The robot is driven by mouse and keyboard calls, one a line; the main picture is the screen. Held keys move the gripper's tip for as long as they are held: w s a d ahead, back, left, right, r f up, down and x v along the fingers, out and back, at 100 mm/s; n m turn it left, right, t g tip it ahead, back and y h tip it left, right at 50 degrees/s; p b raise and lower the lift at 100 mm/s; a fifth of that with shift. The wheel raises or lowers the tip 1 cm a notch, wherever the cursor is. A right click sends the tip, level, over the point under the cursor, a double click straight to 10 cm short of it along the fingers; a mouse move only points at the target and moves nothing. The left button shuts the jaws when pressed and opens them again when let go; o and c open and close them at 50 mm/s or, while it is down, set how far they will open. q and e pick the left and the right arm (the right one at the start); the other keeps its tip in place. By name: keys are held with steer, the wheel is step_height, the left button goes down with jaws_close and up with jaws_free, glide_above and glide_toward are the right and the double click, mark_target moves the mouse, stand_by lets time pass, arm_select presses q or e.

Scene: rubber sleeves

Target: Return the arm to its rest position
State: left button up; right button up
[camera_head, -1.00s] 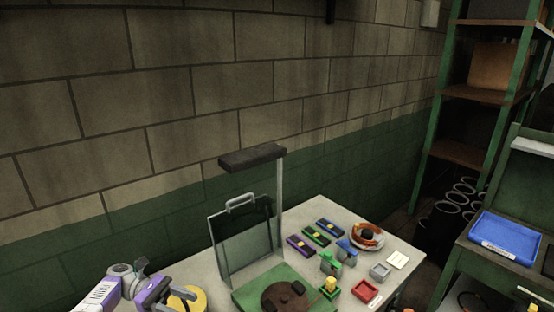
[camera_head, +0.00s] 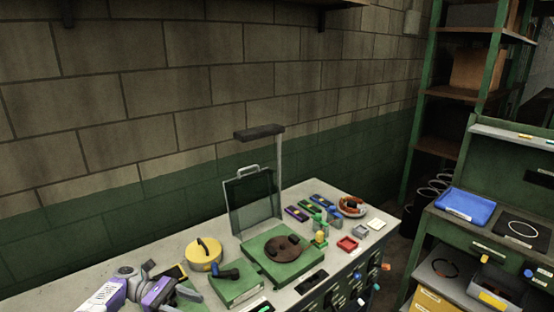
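My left arm, white and purple, comes in at the lower left of the head view. My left gripper (camera_head: 166,284) is over the left part of the grey bench (camera_head: 58,287), left of a green box. Its fingers are too small and overlapped to tell whether they are open or shut. My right arm and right gripper are not in view.
On the bench stand a yellow round pot (camera_head: 203,254), a green box (camera_head: 237,288), a green plate with a brown disc (camera_head: 283,247), and a framed stand (camera_head: 253,200). Several small coloured parts lie behind. A second bench at right holds a blue tray (camera_head: 465,206).

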arm_select(q)
steer(key=w+d+f+t+b, duration=0.1)
steer(key=w+d+f, duration=0.35)
steer(key=f, duration=0.35)
steer(key=s+d+f+y+b, duration=0.1)
steer(key=s+d+f+y, duration=0.15)
steer(key=f, duration=0.45)
steer(key=s+d+f+m+t+y+b, duration=0.1)
steer(key=s+d+f+y, duration=0.15)
steer(key=f, duration=0.35)
steer(key=s+d+f+y+b, duration=0.1)
steer(key=s+d+f, duration=0.1)
steer(key=d+f, duration=0.35)
steer(key=s+a+f+m+t+y+b, duration=0.1)
steer(key=s+f+m+t+y+b, duration=0.2)
steer(key=s+f+m, duration=0.7)
steer(key=s+f+y+b, duration=0.2)
steer(key=s+f+y, duration=0.1)
steer(key=s+f, duration=0.4)
steer(key=shift+s+a+m+t+y, duration=0.3)
steer(key=shift+s+a+m, duration=0.1)
steer(key=shift+s, duration=0.5)
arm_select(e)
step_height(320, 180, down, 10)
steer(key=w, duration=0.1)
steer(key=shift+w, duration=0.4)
